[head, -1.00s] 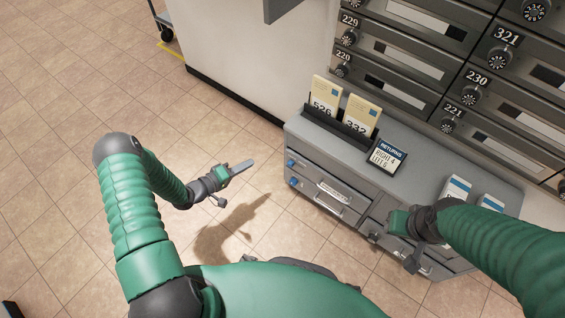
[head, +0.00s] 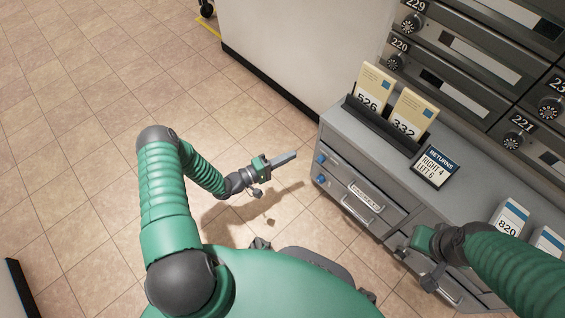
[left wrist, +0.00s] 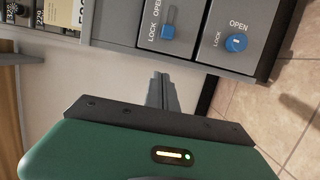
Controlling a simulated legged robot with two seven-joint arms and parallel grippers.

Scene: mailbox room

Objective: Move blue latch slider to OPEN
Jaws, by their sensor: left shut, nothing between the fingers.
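The blue latch slider (left wrist: 168,32) sits in a slot on a grey drawer front in the left wrist view. It is at the slot end beside the word LOCK; OPEN is printed towards the other end. The slider also shows small on the upper drawer in the head view (head: 321,158). My left gripper (head: 294,155) is shut and empty, apart from the cabinet face, pointing towards it. Its fingertips (left wrist: 161,76) appear just below the slider in the left wrist view. My right gripper (head: 432,280) is over the cabinet's front right; its fingers are unclear.
A round blue knob (left wrist: 236,42) marked LOCK and OPEN is on the neighbouring drawer. Open tiled floor (head: 90,110) lies left.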

